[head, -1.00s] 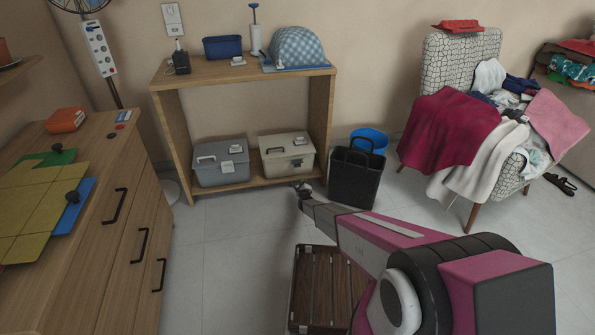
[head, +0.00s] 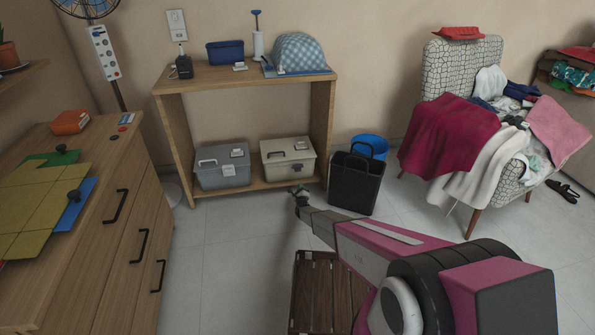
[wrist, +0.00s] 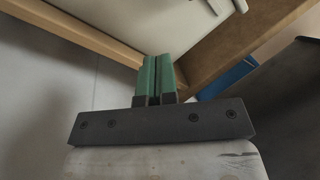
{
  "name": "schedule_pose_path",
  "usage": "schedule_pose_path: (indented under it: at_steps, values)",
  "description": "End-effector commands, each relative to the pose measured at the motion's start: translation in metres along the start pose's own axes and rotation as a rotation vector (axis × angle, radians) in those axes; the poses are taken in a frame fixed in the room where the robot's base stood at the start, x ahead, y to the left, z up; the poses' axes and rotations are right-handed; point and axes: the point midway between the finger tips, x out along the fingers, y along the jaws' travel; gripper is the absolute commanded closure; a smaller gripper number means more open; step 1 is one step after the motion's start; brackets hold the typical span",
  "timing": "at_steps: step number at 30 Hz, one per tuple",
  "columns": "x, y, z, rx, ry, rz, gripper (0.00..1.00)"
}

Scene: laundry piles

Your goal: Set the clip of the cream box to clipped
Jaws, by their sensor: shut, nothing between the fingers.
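The cream box (head: 279,160) stands on the lower shelf of the wooden unit, right of the grey box. Its lid is down and has a dark handle and a small light fitting on top. A small dark-and-light clip (head: 297,167) shows on its front; I cannot tell its setting. My gripper (head: 300,190) is low in front of the box, near the shelf's front edge and apart from the box. In the wrist view my gripper's green fingers (wrist: 158,75) are together with nothing between them. Part of the cream box (wrist: 190,18) shows beyond the shelf edge there.
The grey box (head: 222,167) is beside it on the lower shelf (head: 250,187). A black basket (head: 355,183) stands close to the right of my gripper, with a blue bin (head: 371,145) behind. A slatted wooden crate (head: 325,290) is below my arm. The floor left of my arm is clear.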

Motion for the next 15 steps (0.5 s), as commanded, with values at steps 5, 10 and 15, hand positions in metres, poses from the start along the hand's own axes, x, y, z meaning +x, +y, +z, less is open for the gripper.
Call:
schedule_pose_path:
  at_steps: [5,10,15]
  values:
    - [0.015,-0.012,0.011,0.0,0.0,0.0,1.0]
    - [0.03,-0.023,0.022,0.001,0.0,-0.001,1.0]
    - [0.043,-0.031,0.031,0.001,0.001,0.0,1.0]
